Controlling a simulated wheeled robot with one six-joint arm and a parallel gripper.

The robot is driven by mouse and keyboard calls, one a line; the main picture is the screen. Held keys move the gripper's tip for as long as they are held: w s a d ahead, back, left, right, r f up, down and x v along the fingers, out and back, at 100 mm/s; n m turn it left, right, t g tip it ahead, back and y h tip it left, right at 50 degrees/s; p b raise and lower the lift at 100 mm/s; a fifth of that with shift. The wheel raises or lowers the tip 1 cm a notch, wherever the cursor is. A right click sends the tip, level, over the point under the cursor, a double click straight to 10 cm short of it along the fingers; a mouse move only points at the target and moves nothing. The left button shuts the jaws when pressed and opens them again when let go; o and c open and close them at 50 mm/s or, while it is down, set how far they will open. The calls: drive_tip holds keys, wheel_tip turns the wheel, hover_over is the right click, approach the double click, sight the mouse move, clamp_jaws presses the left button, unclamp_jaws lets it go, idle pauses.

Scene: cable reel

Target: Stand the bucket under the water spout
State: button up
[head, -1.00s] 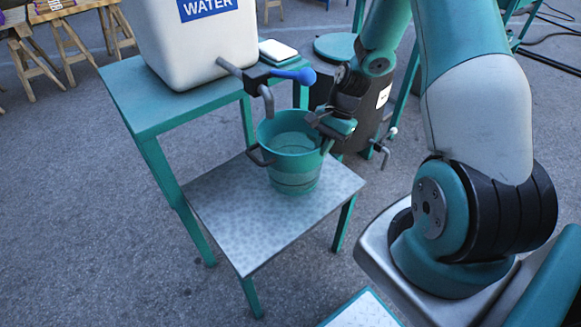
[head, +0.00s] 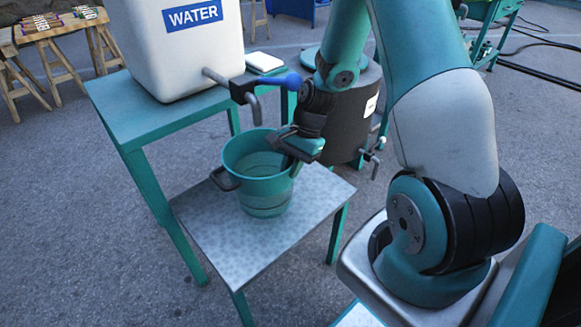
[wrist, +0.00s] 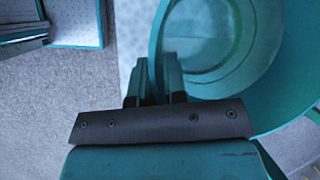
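The green bucket (head: 268,195) is upright over the patterned lower shelf (head: 215,232) of the stand. I cannot tell for sure whether its base touches the shelf. My gripper (head: 290,158) is at its right rim. In the wrist view the fingers (wrist: 155,85) are close together with the bucket's wall (wrist: 157,50) between them. The bucket's right handle is hidden by my gripper. The grey spout (head: 257,110) hangs from the white water tank (head: 175,50); in the head view its tip appears just above the bucket's back rim. A blue lever (head: 284,80) is on the spout.
A dark drum (head: 345,125) with a tap stands behind my gripper. The front and left of the lower shelf are clear. Wooden trestles (head: 65,45) stand far left.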

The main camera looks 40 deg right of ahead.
drive_tip(key=shift+o, duration=1.2)
drive_tip(key=p+v, duration=0.3)
drive_tip(key=v, duration=0.9)
